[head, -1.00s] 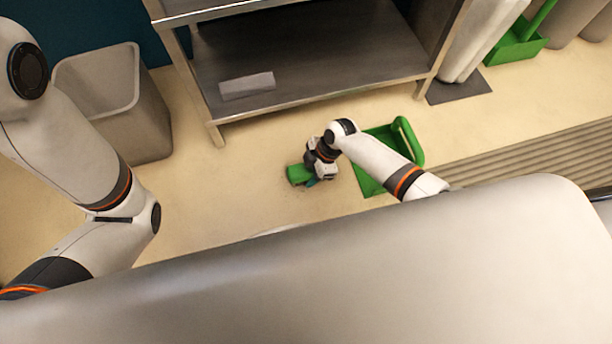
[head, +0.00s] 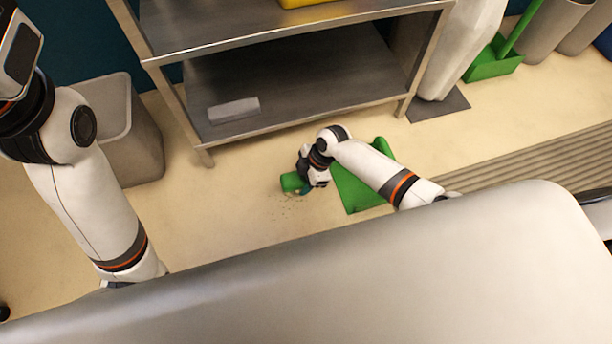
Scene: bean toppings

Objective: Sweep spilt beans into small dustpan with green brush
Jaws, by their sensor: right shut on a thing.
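A green brush (head: 291,183) is low over the floor in front of the shelf, with my right gripper (head: 305,186) shut on it. The gripper partly hides the brush; I cannot tell whether its bristles touch the floor. Spilt beans (head: 284,212) show as small dark specks on the floor, just below the brush in the picture. The small green dustpan (head: 352,190) lies on the floor to the right of the gripper, partly hidden behind my right forearm. My left arm stands at the left edge; its gripper is out of view.
A steel shelf unit (head: 290,124) stands behind the brush, with a grey block (head: 233,110) on its lower shelf. A grey bin (head: 138,140) is at the left. Another green dustpan (head: 492,62) stands at the back right. Ribbed matting (head: 540,157) lies at the right.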

